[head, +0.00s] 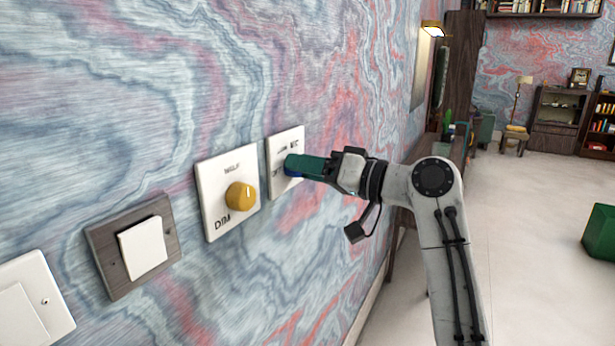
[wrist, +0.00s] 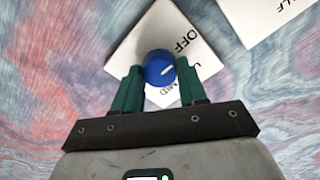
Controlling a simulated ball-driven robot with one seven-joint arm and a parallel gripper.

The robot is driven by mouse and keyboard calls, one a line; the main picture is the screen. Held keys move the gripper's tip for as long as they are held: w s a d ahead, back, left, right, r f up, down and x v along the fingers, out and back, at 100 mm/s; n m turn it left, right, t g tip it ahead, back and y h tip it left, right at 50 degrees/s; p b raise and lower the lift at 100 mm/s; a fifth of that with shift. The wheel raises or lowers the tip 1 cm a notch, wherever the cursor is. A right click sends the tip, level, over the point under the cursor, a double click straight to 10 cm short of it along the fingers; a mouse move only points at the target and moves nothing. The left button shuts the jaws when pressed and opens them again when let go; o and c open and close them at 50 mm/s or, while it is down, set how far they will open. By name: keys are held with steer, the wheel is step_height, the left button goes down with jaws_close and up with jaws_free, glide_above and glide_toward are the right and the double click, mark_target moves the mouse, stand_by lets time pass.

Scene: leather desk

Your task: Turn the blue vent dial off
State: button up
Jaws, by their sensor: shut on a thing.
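The blue vent dial (wrist: 158,66) is mounted on a white wall plate (wrist: 135,40). The plate also shows in the head view (head: 276,150), where only a sliver of blue dial (head: 290,173) shows below the fingers. In the wrist view my gripper (wrist: 160,76) has one green finger on each side of the dial, shut on it. In the head view my gripper (head: 294,164) reaches the plate from the right. The dial's white mark points right in the wrist view, between the word OFF and a partly hidden label; MID is lower down.
Left of the vent plate is a white plate with a yellow dial (head: 240,196), close by. Further left are a wood-framed white switch (head: 143,249) and another white switch (head: 30,305). Open floor (head: 540,230) lies to the right, with a green box (head: 600,234).

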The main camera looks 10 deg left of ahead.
steer(key=shift+f, duration=0.2)
stand_by(0.4)
steer(key=o, duration=1.1)
steer(key=shift+r, duration=0.15)
steer(key=shift+c, duration=0.2)
steer(key=shift+d, duration=0.1)
steer(key=v, duration=1)
steer(key=shift+d+b, duration=0.3)
steer(key=shift+b, duration=0.05)
steer(key=shift+s, duration=0.15)
